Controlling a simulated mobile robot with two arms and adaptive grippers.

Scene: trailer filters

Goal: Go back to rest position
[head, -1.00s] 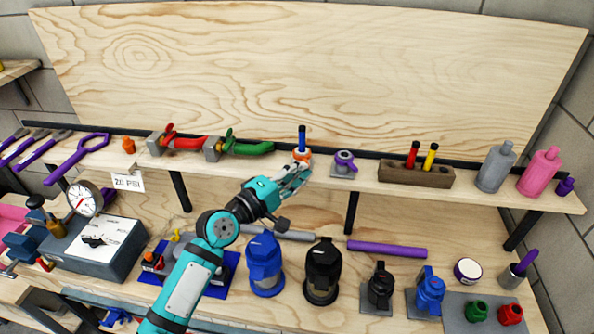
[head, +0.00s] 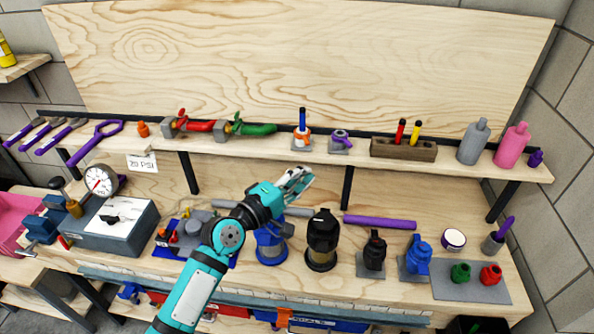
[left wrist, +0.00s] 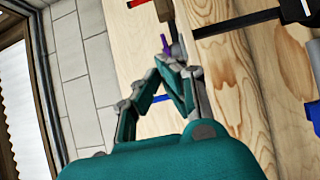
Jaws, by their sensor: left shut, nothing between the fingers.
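My left gripper (head: 303,177) is in front of the shelf, above the workbench, with its arm coming up from the bottom of the head view. Its fingers are shut with nothing between them. In the left wrist view the gripper's linked fingers (left wrist: 178,85) fill the middle, before light wood. My right gripper does not show.
The shelf (head: 345,155) also holds a purple fitting (head: 340,138), a dark wooden block (head: 403,149), and grey and pink bottles. On the bench below stand a blue filter (head: 270,246), a black filter (head: 322,238) and a gauge box (head: 112,222). A purple rod (head: 380,222) lies there too.

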